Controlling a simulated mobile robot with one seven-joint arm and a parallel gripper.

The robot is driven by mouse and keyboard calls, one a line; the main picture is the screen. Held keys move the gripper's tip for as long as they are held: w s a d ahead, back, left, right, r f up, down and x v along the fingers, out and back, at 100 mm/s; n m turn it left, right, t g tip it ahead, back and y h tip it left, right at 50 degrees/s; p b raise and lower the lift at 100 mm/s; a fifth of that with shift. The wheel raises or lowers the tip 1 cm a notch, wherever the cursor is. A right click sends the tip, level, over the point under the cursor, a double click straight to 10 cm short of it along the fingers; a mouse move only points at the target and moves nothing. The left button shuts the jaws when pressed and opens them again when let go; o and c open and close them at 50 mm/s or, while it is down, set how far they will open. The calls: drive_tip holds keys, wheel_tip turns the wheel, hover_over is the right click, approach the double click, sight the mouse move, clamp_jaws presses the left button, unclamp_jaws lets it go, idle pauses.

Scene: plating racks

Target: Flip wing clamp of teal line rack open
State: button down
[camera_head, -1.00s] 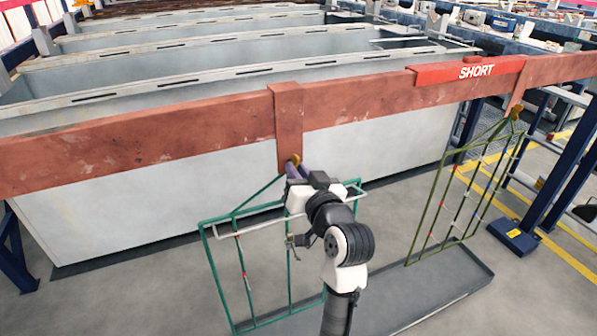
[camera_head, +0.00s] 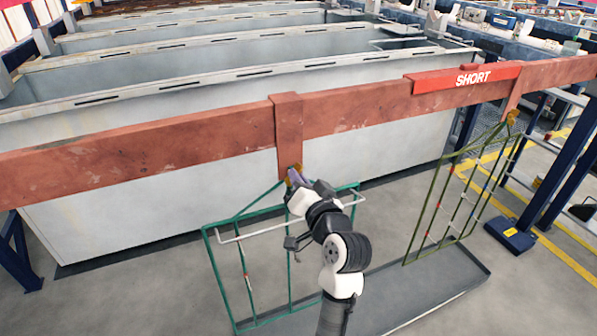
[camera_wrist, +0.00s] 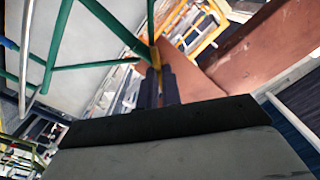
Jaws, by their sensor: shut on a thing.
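The teal line rack (camera_head: 247,282) hangs from the copper-coloured bar (camera_head: 150,147) at its middle bracket (camera_head: 288,130). Its wing clamp (camera_head: 296,168) shows as a small yellow-orange piece at the bracket's lower end. My gripper (camera_head: 293,176) is at this clamp, its fingers pointing up at it. In the wrist view the two dark fingers (camera_wrist: 159,88) are close together at the foot of the copper bracket, where the teal tubes (camera_wrist: 100,65) meet a yellow piece (camera_wrist: 155,55). My gripper is shut on the clamp, whose gripped part is mostly hidden by the fingers.
A grey tray (camera_head: 440,300) lies on the floor below the racks. Pale tanks (camera_head: 180,190) stand behind the bar. A blue post base (camera_head: 514,237) is at right.

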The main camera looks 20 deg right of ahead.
drive_tip(key=shift+d+m+p, duration=0.1)
drive_tip(key=shift+m+p, duration=4.3)
drive_tip(key=shift+m, duration=0.8)
drive_tip(key=shift+f, duration=0.1)
drive_tip(key=c, duration=1.6)
unclamp_jaws()
drive_tip(key=shift+s, duration=0.1)
